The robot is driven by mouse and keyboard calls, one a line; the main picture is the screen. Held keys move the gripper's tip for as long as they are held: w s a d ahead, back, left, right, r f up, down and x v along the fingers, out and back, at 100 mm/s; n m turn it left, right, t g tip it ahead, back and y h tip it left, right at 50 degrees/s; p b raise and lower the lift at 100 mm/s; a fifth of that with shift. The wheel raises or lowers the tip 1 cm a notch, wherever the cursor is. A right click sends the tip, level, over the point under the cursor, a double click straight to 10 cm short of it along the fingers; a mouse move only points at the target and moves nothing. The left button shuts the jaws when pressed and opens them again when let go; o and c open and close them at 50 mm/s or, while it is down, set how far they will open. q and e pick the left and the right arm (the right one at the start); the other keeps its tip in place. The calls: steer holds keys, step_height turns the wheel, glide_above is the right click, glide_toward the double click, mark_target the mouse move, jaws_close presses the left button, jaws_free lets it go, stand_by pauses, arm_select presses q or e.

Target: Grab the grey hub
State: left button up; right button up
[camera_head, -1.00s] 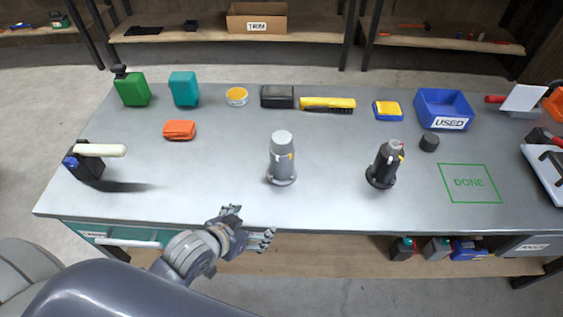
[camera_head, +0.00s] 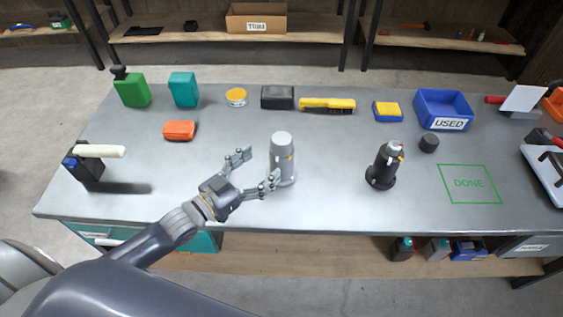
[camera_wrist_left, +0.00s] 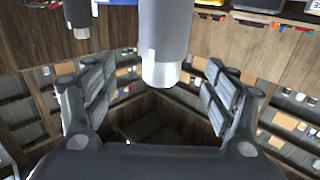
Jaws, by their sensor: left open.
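In the left wrist view the hub (camera_wrist_left: 166,40) is at the top middle, beyond and between the open fingers (camera_wrist_left: 155,95). My right gripper is not in view.
A black hub (camera_head: 382,165) stands to the right on the bench (camera_head: 330,205), with bare surface between. A blue USED bin (camera_head: 444,108) and a green DONE outline (camera_head: 469,183) are at right.

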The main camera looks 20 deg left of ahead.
mark_target(282, 162)
arm_select(q)
steer(key=shift+f+p+x, duration=0.15)
steer(key=shift+x, duration=1.25)
steer(key=shift+f+p+x, duration=0.2)
steer(key=shift+x, duration=1.25)
steer(key=shift+f+p+x, duration=0.15)
steer(key=shift+x, duration=1.25)
steer(key=shift+a, duration=0.15)
steer(key=shift+c, duration=0.6)
jaws_close()
steer(key=shift+w+r, duration=0.1)
steer(key=shift+r, duration=0.05)
